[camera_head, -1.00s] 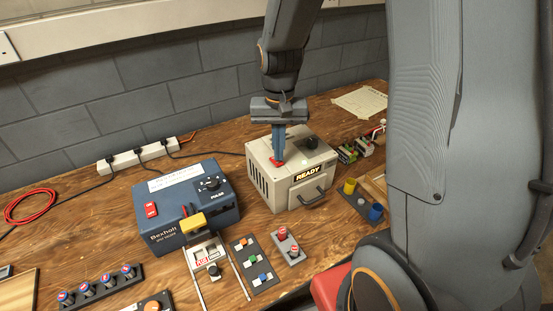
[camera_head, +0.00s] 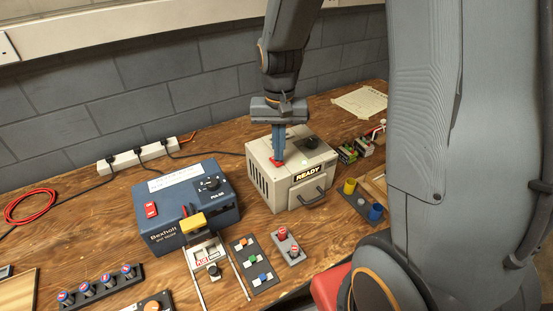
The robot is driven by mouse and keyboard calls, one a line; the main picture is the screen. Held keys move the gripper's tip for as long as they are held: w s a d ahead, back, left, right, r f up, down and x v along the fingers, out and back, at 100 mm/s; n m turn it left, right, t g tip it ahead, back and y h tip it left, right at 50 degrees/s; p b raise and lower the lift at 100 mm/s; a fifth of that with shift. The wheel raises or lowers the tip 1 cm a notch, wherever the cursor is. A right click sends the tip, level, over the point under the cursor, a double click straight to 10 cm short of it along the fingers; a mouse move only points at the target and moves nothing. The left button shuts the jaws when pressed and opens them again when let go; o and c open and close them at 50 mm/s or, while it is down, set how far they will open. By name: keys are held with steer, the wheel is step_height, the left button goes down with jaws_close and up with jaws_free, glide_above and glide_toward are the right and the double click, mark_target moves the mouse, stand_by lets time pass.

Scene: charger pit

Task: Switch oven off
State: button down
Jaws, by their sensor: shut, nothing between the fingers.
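The oven (camera_head: 265,182) is a beige box on the wooden bench, with side vents, a front handle (camera_head: 311,199) and a "READY" label (camera_head: 307,173). A black knob (camera_head: 310,142) and a red switch (camera_head: 276,162) are on its top. My gripper (camera_head: 278,158) points down over the oven's top, with its blue fingers shut and empty. The fingertips are at the red switch and hide part of it. I cannot tell for certain whether they touch it or which way the switch is tipped.
A blue Bexholt machine (camera_head: 187,203) with its own red switch stands left of the oven. A power strip (camera_head: 138,155) lies behind it. Small button blocks (camera_head: 288,246) sit in front. Cups (camera_head: 376,213) and connectors stand to the right, near my arm.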

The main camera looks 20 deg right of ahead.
steer(key=shift+f+b, duration=0.35)
steer(key=shift+f, duration=0.4)
stand_by(0.7)
steer(key=shift+r, duration=0.1)
step_height(320, 180, up, 7)
steer(key=p, duration=0.6)
stand_by(0.6)
steer(key=s+f+n+t+b, duration=0.1)
steer(key=s+n+b, duration=0.2)
steer(key=s, duration=0.8)
steer(key=shift+n+b, duration=0.3)
steer(key=shift+n, duration=0.1)
